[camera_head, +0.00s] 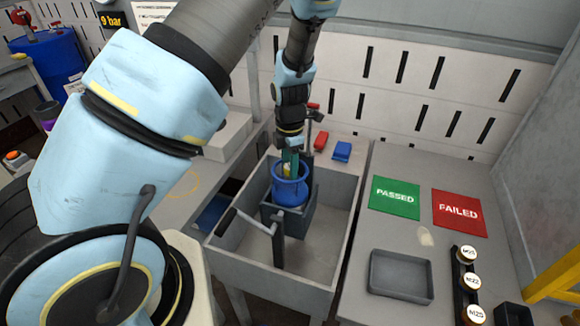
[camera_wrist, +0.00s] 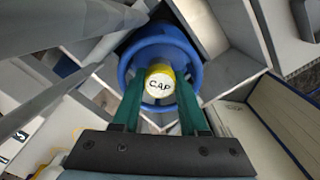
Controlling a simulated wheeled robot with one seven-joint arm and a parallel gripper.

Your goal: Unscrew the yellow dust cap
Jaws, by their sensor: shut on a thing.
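The yellow dust cap (camera_wrist: 159,83) shows in the wrist view, with a pale top marked CAP. It sits inside the round blue rim of the cylinder (camera_wrist: 131,67). My gripper (camera_wrist: 158,92) has its two green fingers on either side of the cap, shut on it. In the head view my gripper (camera_head: 290,158) reaches straight down into the top of the blue cylinder (camera_head: 290,190). The cylinder stands upright in a grey holder (camera_head: 296,222) inside the sink-like trough. In the head view the cap is mostly hidden by the fingers.
The grey trough (camera_head: 252,274) has raised walls around the cylinder, and a handled lever (camera_head: 277,243) stands in front. To the right are a green PASSED mat (camera_head: 394,198), a red FAILED mat (camera_head: 459,213), an empty grey tray (camera_head: 401,278) and several labelled round pieces (camera_head: 470,281).

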